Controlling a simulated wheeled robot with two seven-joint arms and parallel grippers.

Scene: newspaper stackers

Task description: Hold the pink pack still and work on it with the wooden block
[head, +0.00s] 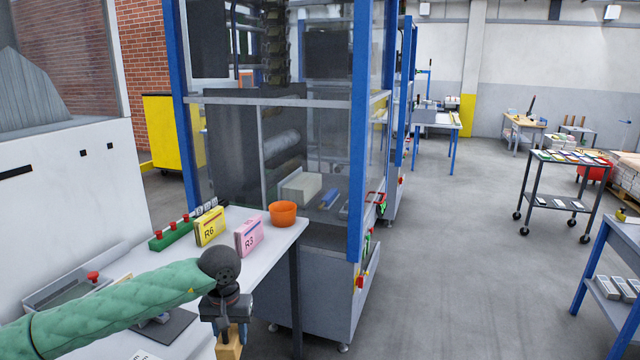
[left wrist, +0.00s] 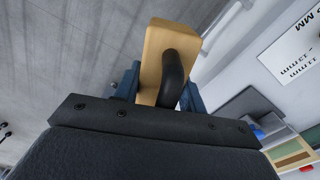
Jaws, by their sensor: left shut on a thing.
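The pink pack (head: 249,237), marked R3, stands upright on the light worktable (head: 272,243), apart from my gripper. My left gripper (head: 229,325) is shut on the wooden block (head: 229,348) and holds it near the table's front edge, nearer to me than the pack. In the left wrist view the block (left wrist: 157,50) is pale wood with a black curved handle, and the blue fingers of the left gripper (left wrist: 160,88) lie on either side of it. The block's lower end is cut off in the head view. My right gripper is not in view.
A yellow pack (head: 210,227), marked R6, stands left of the pink pack, and an orange bowl (head: 283,213) stands right of it. A green strip with red buttons (head: 170,236) lies behind. A blue-framed machine (head: 359,130) rises behind the table.

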